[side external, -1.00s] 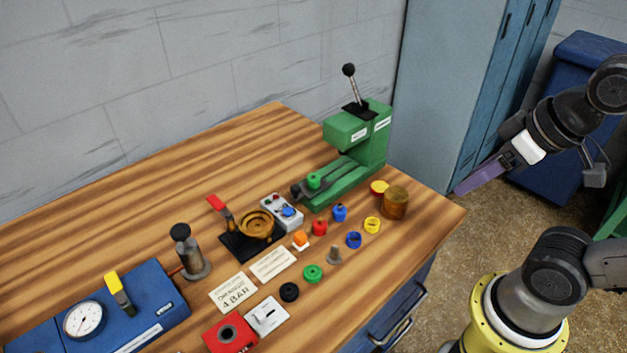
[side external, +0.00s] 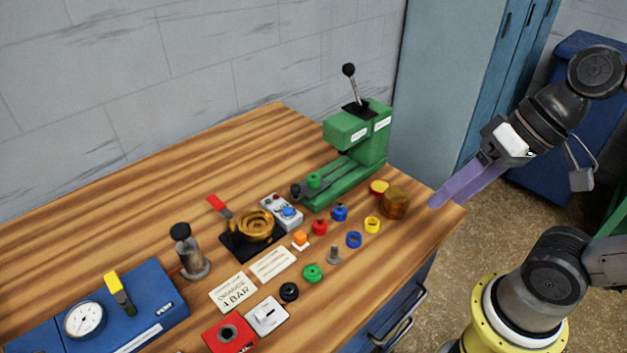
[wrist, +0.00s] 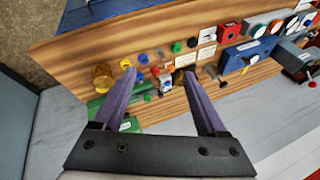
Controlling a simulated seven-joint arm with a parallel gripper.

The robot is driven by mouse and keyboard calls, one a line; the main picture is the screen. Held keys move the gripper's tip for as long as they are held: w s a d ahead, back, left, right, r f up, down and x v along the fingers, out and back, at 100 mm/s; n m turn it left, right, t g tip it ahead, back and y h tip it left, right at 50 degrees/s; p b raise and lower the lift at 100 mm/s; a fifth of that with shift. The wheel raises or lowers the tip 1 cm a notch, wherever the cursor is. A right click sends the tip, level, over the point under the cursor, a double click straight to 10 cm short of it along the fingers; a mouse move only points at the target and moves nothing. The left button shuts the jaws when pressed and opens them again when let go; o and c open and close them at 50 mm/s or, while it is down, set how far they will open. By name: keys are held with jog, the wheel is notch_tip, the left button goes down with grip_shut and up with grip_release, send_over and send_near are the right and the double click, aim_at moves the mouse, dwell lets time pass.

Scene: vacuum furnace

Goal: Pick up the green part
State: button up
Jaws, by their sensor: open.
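A green ring-like part (side external: 313,273) lies on the wooden bench near its front edge; the wrist view shows it as a small green spot (wrist: 176,47). A second green part (side external: 314,181) sits on the base of the green press; it also shows in the wrist view (wrist: 147,97). My gripper (side external: 433,203) has long purple fingers. It is beyond the bench's right corner, well apart from both green parts. In the wrist view my gripper (wrist: 160,75) is open, with nothing held between its fingers.
The green lever press (side external: 358,145) stands at the right back. An amber cylinder (side external: 395,203) is on the bench corner nearest my gripper. Red (side external: 319,228), blue (side external: 340,213) and yellow (side external: 372,225) parts lie close together. A black ring (side external: 289,292) is beside the front green part.

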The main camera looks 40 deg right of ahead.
jog(key=w+a+f+m+y, duration=0.1)
jog(key=w+a+m+y, duration=0.1)
jog(key=w+m+y, duration=0.35)
jog(key=w+a+m+y, duration=0.2)
jog(key=w+m, duration=0.5)
jog(key=w, duration=0.1)
jog(key=w+d+f+m+t, duration=0.4)
jog(key=w+d+m, duration=0.2)
jog(key=w+m, duration=0.1)
jog(key=m+t+h, duration=0.2)
jog(key=m, duration=0.4)
send_near(319, 177)
jog(key=x, duration=1)
jog(key=shift+s, duration=0.1)
jog(key=shift+c, duration=0.3)
grip_shut()
